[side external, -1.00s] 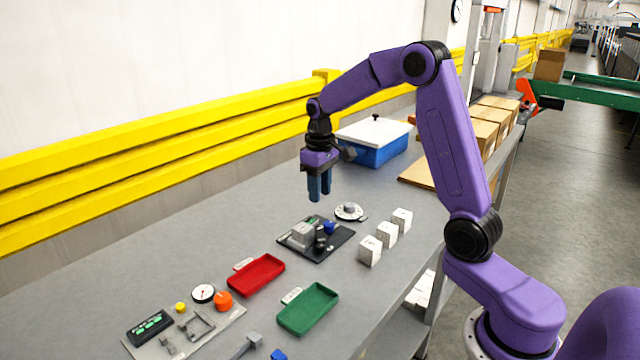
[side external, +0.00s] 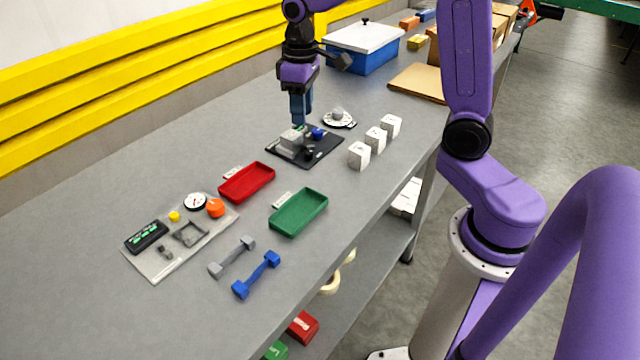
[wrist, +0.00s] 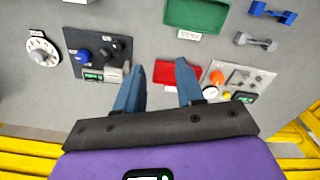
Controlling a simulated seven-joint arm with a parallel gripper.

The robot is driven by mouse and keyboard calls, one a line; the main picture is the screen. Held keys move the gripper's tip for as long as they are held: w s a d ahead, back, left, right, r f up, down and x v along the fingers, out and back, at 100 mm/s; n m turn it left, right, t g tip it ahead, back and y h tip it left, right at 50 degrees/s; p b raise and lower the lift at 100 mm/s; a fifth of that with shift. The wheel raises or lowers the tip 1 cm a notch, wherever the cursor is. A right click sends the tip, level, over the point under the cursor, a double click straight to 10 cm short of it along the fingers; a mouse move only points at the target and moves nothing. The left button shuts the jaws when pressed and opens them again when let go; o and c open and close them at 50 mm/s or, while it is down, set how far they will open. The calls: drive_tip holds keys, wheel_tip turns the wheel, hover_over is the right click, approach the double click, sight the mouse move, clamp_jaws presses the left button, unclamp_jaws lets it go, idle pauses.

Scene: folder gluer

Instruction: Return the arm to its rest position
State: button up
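My gripper (side external: 301,110) hangs fingers down above the bench, just behind the black fixture board (side external: 326,150) in the side view. In the wrist view its two blue fingers (wrist: 160,70) stand apart with nothing between them, so it is open and empty. The fixture board, with a grey block and a blue knob, lies left of the fingers in the wrist view (wrist: 78,42). My arm is bent over the bench, its upper part cut off by the top of the side view.
A red tray (side external: 240,192) and green tray (side external: 291,226) lie in front. A gauge panel (side external: 157,277) and two dumbbell-shaped parts (side external: 257,274) are nearer. Three white cubes (side external: 375,140) and a round dial (side external: 339,122) stand right. A blue bin (side external: 362,60) and yellow rails (side external: 120,84) are behind.

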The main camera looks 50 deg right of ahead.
drive_tip(key=s+a+n, duration=0.2)
drive_tip(key=s+n, duration=0.2)
drive_tip(key=s, duration=0.9)
drive_tip(key=s+a+f+n, duration=0.1)
drive_tip(key=s+a+n, duration=0.2)
drive_tip(key=s, duration=1)
drive_tip(key=shift+s+a+f+n, duration=0.2)
drive_tip(key=shift+s+a+n, duration=0.15)
drive_tip(key=shift+n, duration=0.35)
drive_tip(key=shift+o, duration=0.3)
